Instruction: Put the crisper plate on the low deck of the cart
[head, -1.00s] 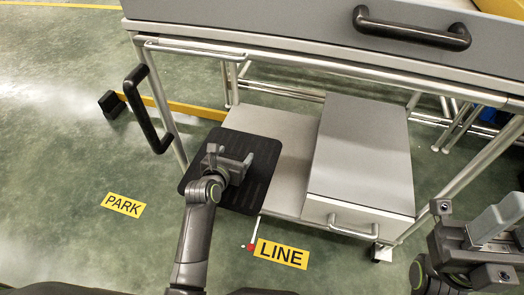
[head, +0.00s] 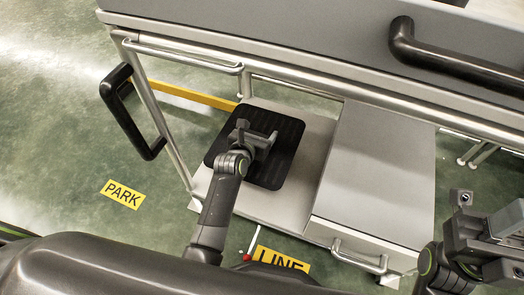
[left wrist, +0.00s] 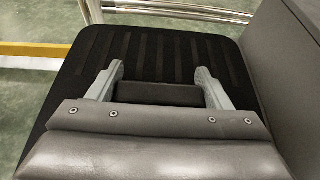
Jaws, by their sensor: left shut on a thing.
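The crisper plate (head: 289,146) is a black, ribbed, rounded square. In the head view it lies over the left part of the cart's low grey deck (head: 283,211), beside the drawer box. I cannot tell whether it touches the deck. My left gripper (head: 258,139) is shut on the plate's raised black grip (left wrist: 158,94), which shows between its two fingers in the left wrist view. The plate (left wrist: 160,50) looks roughly flat there. My right gripper (head: 488,230) is at the right edge of the head view, partly cut off, with nothing visible in it.
A grey drawer box (head: 377,165) with a handle fills the deck's right side. The cart's upper body (head: 300,40) and rails overhang the deck's back. A black push handle (head: 129,112) stands at the left.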

